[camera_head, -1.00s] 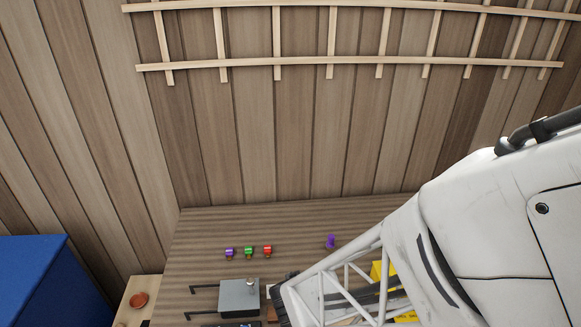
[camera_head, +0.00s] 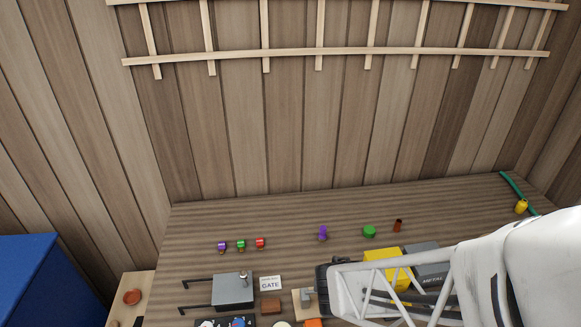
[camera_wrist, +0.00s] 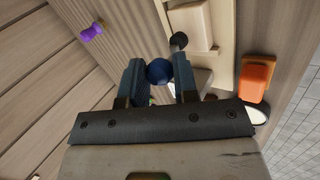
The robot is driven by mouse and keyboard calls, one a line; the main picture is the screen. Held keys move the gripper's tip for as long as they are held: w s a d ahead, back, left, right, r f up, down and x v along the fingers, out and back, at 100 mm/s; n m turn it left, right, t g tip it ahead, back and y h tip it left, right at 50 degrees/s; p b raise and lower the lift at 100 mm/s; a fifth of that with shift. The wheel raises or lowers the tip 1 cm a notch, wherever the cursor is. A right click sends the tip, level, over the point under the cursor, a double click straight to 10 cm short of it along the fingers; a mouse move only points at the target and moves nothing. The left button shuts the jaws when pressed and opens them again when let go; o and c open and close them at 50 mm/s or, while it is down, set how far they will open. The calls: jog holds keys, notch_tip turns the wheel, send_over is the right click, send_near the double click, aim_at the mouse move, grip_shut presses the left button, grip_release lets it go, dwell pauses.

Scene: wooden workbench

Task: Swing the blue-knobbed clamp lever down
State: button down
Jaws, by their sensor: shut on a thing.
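The clamp's blue knob (camera_wrist: 159,71) is a dark blue ball, between the two fingers of my gripper (camera_wrist: 159,80) in the wrist view. The gripper is shut on it. The lever below the knob is mostly hidden by the fingers, and I cannot tell its angle. A black tip (camera_wrist: 179,41) on a thin rod shows just beyond the knob, near a pale wooden block (camera_wrist: 190,22). In the head view a small grey metal fixture on a wooden plate (camera_head: 299,305) sits left of my arm's dark end (camera_head: 325,277); the blue knob is hidden there.
An orange block (camera_wrist: 256,80) and a white disc (camera_wrist: 258,113) lie close right of the gripper. A grey box (camera_head: 233,291), a GATE card (camera_head: 270,283) and a brown block (camera_head: 270,304) stand left. A yellow bin (camera_head: 386,268) is right. A purple peg (camera_head: 322,233) stands behind.

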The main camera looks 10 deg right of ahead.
jog(key=shift+w+d+y, duration=0.15)
jog(key=shift+y, duration=0.15)
jog(key=shift+f, duration=0.1)
dwell(0.3)
jog(key=c, duration=1.2)
grip_release()
jog(key=o, duration=0.3)
jog(key=shift+f, duration=0.1)
jog(key=shift+s, duration=0.2)
jog(key=shift+v, duration=2.7)
jog(key=shift+r, duration=0.25)
